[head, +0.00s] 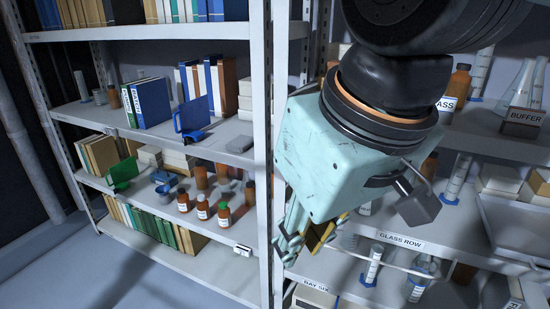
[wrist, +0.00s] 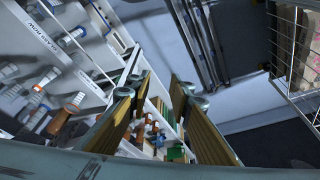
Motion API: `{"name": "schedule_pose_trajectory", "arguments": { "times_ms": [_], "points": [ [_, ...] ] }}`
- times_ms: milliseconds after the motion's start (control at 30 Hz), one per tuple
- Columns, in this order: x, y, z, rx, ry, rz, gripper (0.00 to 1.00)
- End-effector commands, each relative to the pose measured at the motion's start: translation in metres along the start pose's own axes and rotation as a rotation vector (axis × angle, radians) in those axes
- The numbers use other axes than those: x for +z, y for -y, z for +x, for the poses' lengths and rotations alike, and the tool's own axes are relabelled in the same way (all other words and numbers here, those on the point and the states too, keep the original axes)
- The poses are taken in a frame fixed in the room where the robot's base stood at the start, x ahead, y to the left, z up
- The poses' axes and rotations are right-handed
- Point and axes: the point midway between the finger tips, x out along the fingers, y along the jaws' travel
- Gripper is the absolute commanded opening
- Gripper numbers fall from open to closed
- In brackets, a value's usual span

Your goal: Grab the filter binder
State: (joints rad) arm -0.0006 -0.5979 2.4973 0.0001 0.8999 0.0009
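Two binders with pale spine labels, one green-edged (head: 132,105) and one blue (head: 151,102), stand on the middle shelf of the left rack in the head view. A plain blue binder (head: 194,113) stands apart to their right, by a blue stand. The label text is too small to read, so I cannot tell which is the filter binder. My gripper (head: 300,243) hangs in front of the rack post, right of and lower than these binders. In the wrist view my gripper (wrist: 163,96) has its fingers apart with nothing held between them.
Brown bottles (head: 203,207) and a green holder (head: 122,173) stand on the shelf below. The white rack post (head: 259,130) separates the left rack from the glassware shelves with the GLASS ROW label (head: 401,240). A wire basket (wrist: 292,50) is at the wrist view's right.

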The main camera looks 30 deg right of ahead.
Motion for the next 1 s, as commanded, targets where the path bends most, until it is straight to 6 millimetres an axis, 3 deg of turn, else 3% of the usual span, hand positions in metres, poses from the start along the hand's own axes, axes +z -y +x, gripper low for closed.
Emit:
{"name": "schedule_pose_trajectory", "arguments": {
  "times_ms": [367, 633, 1000],
  "points": [
    [0.0023, -0.0008, 0.0003, 0.002, 0.000, -0.002, 0.19],
    [0.0027, -0.0008, 0.0003, 0.003, -0.001, -0.003, 0.41],
    [0.0030, -0.0009, 0.0004, 0.003, -0.001, -0.003, 0.41]
  ]
}}
